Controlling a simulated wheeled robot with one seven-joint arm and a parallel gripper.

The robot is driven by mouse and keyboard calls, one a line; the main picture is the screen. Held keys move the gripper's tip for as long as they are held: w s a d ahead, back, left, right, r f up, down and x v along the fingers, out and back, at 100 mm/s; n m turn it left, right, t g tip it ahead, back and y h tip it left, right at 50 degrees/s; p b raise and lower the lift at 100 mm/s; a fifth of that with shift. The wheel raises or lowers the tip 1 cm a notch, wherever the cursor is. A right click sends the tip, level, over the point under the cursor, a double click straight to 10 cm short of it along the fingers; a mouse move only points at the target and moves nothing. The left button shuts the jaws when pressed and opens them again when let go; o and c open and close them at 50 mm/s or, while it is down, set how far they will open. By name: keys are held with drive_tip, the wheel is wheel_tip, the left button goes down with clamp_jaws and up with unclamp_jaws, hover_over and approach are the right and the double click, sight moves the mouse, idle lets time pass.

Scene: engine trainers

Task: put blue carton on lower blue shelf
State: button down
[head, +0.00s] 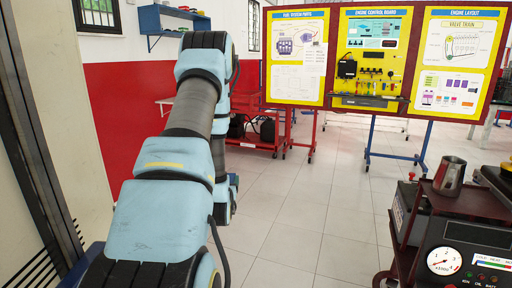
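A blue shelf (150,20) is fixed high on the left wall, with small items on its top that are too small to make out. I cannot tell whether it is the lower blue shelf. No blue carton can be made out. My light blue arm rises from the bottom left, bends near the top and hides part of the scene behind it. My gripper cannot be seen, so its state and anything in it are hidden.
Yellow display boards (373,60) stand on wheeled frames at the back. A red cart (262,145) stands before the left board. A dark engine trainer (470,235) with a gauge and a metal jug (450,176) on top fills the lower right. The tiled floor (300,210) between is clear.

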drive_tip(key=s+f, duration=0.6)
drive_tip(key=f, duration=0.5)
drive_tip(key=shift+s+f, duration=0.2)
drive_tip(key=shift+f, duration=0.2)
